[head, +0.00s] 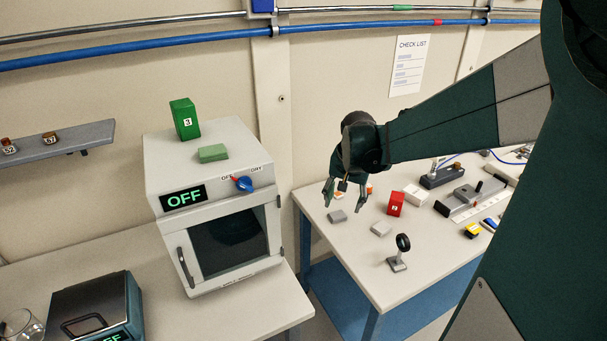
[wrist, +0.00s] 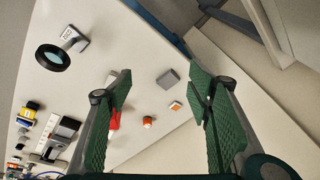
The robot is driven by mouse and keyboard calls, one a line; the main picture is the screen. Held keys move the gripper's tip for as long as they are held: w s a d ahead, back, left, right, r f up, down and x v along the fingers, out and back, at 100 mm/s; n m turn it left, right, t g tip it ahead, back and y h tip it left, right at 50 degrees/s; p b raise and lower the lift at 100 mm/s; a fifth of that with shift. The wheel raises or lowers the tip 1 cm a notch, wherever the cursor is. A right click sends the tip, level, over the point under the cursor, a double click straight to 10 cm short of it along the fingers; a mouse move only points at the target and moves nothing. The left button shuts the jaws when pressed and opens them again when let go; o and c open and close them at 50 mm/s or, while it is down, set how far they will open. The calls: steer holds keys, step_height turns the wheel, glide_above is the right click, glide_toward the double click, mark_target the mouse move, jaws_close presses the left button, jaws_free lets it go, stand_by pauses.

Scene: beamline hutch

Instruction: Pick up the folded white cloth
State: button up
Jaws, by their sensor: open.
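I cannot identify the folded white cloth for sure. In the head view, a white block-like thing (head: 416,195) lies on the right bench, right of the red block (head: 395,204) marked 2. Two small pale grey flat pieces also lie there, one near the left edge (head: 337,216) and one nearer the middle (head: 381,229). My gripper (head: 346,199) is open and empty above the bench's left part. In the wrist view a grey piece (wrist: 168,79) shows between my open fingers (wrist: 162,85), apart from them. The left finger partly hides the red block (wrist: 113,121).
A magnifier on a stand (head: 398,255) is near the bench's front. Small orange-and-white pieces (wrist: 148,122) lie close by. Rail equipment (head: 470,197) fills the bench's right. An oven (head: 217,215) reading OFF stands on the left bench (head: 290,302). A gap separates the benches.

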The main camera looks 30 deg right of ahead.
steer(key=w+d+f+m+g+p, duration=0.1)
steer(key=d+f, duration=0.1)
steer(key=d, duration=0.3)
steer(key=w+d+f+m+p, duration=0.1)
steer(key=d+f+m, duration=0.15)
steer(key=d, duration=0.25)
steer(key=m+g+y+p, duration=0.1)
steer(key=m, duration=0.2)
glide_above(382, 227)
steer(key=shift+n, duration=0.25)
step_height(382, 227, down, 9)
steer(key=shift+w+a+r, duration=0.1)
steer(key=shift+f, duration=1.3)
steer(key=shift+f, duration=0.15)
steer(key=shift+f+b, duration=0.4)
steer(key=shift+f, duration=2.1)
